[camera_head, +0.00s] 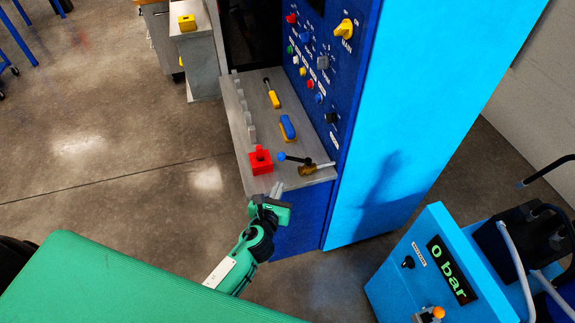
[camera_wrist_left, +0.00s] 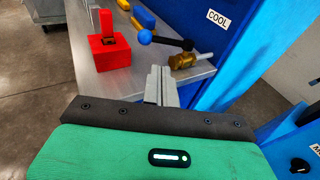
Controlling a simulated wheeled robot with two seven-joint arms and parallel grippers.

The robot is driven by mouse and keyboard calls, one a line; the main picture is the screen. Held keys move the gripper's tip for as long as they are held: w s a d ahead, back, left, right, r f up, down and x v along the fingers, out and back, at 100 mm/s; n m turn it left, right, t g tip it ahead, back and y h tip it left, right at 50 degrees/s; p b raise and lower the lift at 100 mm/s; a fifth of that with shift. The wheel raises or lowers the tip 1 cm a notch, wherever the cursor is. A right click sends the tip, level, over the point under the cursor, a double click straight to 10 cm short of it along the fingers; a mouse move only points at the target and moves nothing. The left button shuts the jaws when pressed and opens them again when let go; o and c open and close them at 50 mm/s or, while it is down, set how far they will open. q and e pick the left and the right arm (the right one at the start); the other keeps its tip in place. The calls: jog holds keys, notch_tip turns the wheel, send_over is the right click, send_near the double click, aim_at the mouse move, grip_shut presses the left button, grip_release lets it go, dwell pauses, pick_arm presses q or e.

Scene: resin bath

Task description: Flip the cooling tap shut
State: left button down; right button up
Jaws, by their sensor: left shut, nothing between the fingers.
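The cooling tap (camera_head: 308,169) is a brass valve on a pipe at the front right corner of the grey shelf, beside the blue cabinet. In the left wrist view the brass body (camera_wrist_left: 182,61) and blue ball (camera_wrist_left: 145,37) show below a "COOL" label (camera_wrist_left: 218,18). My left gripper (camera_head: 277,190) is shut and empty, just in front of the shelf's near edge. In the wrist view its fingertips (camera_wrist_left: 160,76) are near the tap, apparently apart from it. My right gripper is out of view.
A red block with an upright red handle (camera_head: 261,162) stands left of the tap. Blue-yellow (camera_head: 287,128) and yellow-black (camera_head: 272,96) handles lie farther back. A control panel (camera_head: 325,60) rises at right. A blue unit (camera_head: 425,270) reads 0 bar.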

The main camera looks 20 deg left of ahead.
aim_at(293, 159)
pick_arm(q)
jog(key=w, duration=0.3)
jog(key=w+f, duration=0.1)
jog(key=w, duration=0.3)
jog(key=w+f, duration=0.1)
jog(key=w, duration=0.2)
jog(key=shift+w+a, duration=0.2)
jog(key=shift+a, duration=0.05)
jog(key=shift+w+f, duration=0.15)
jog(key=shift+w, duration=0.3)
jog(key=shift+w+h+p, duration=0.1)
jog(key=shift+h+p, duration=0.2)
jog(key=shift+p, duration=0.1)
